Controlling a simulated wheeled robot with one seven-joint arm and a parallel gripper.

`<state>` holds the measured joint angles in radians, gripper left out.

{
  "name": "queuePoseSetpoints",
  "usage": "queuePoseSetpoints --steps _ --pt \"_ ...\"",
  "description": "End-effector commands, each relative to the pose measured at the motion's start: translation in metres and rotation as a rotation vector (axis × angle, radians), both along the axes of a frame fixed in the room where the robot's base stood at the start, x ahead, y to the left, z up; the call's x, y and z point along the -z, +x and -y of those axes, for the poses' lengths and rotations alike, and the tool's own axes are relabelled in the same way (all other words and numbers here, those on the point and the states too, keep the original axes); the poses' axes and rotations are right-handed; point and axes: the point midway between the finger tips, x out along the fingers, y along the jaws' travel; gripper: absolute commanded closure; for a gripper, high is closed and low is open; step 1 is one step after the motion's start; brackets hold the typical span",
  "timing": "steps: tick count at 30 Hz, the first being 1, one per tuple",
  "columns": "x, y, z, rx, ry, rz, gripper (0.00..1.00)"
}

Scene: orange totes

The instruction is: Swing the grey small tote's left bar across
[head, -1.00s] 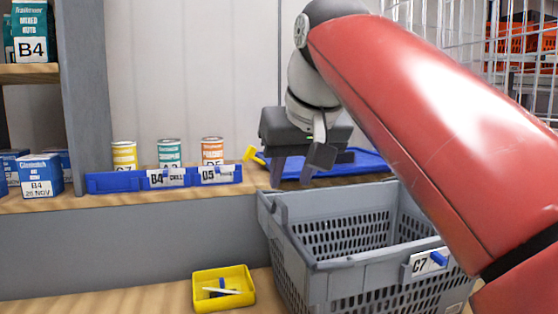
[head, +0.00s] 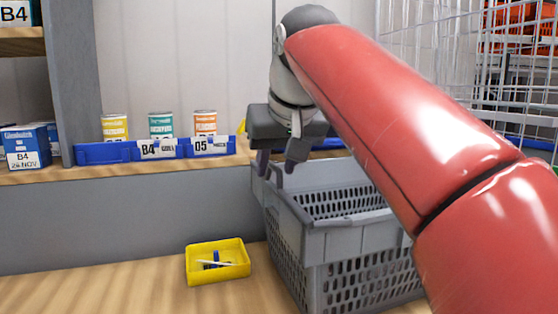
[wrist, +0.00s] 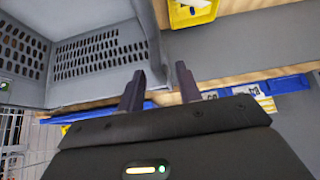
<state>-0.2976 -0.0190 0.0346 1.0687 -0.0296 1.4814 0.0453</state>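The grey small tote (head: 345,240) stands on the wooden surface, its right part hidden behind my red arm. Its left bar (head: 284,200) appears to lie along the left upper edge; in the wrist view the bar (wrist: 151,35) runs up from between the fingers. My gripper (head: 276,172) is at the tote's back left corner. Its two fingers are apart and point down. In the wrist view my gripper (wrist: 160,70) has one finger on each side of the bar's end. I cannot tell whether either finger touches it.
A yellow bin (head: 217,262) with small items sits left of the tote. Blue trays (head: 155,150) with cans stand on the ledge behind. A wire cage (head: 440,65) is at the back right. The wooden surface front left is clear.

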Motion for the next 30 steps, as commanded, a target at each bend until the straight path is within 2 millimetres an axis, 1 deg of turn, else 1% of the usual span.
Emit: queuePoseSetpoints --steps 4,9,11,17,24,30 --pt "-0.001 0.000 0.000 0.000 0.000 0.000 0.65" --pt "-0.001 0.000 0.000 0.000 0.000 0.000 0.88" --pt "-0.001 0.000 0.000 0.000 0.000 0.000 0.94" --pt "-0.002 0.000 0.001 0.001 0.001 0.000 0.94" --pt "-0.012 0.003 0.012 0.003 -0.001 -0.001 0.94" --pt "-0.010 0.004 0.013 0.003 -0.001 -0.002 0.94"
